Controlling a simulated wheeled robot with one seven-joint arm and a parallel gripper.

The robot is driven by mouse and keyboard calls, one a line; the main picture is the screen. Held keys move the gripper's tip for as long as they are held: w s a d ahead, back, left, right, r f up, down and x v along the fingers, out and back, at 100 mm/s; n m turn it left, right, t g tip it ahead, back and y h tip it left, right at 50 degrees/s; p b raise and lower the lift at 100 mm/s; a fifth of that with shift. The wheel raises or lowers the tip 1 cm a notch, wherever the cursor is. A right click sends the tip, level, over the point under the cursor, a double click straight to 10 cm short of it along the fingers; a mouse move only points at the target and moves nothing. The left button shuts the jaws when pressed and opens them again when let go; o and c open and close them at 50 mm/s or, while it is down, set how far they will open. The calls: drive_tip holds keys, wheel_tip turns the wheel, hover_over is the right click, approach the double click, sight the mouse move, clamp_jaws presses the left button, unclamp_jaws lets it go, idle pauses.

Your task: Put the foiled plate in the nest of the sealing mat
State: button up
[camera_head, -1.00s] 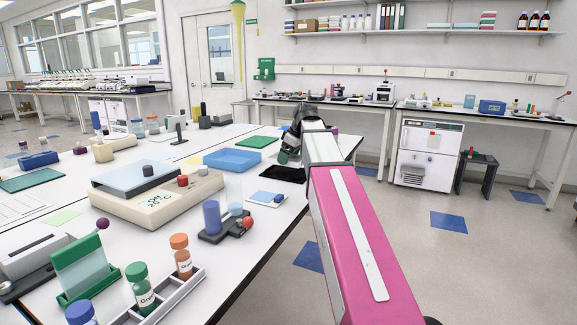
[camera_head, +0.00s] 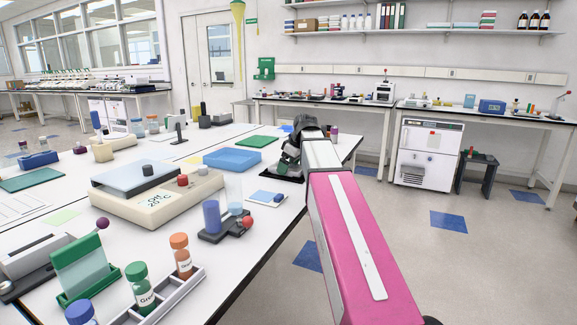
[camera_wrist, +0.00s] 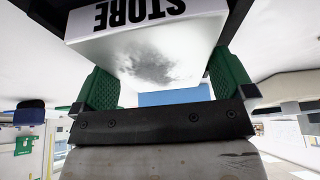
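In the wrist view, the foiled plate (camera_wrist: 150,55) is a pale block with a shiny grey face and a white strip reading STORE upside down. It sits between the two green fingertips of my gripper (camera_wrist: 165,84), which close on its sides. In the head view my gripper (camera_head: 290,160) is low over the black sealing mat (camera_head: 281,179) near the table's right edge and covers much of it. Dark edges, likely the mat, flank the plate in the wrist view. The nest is hidden, and I cannot tell whether the plate touches it.
A blue tray (camera_head: 233,159) and a green mat (camera_head: 257,142) lie behind and left of my gripper. A white card with a blue item (camera_head: 267,198) lies in front. A beige instrument (camera_head: 155,195) and a dark stand with a blue cylinder (camera_head: 212,217) stand further left.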

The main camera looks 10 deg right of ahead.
drive_tip(key=v, duration=1.2)
drive_tip(key=shift+r, duration=0.15)
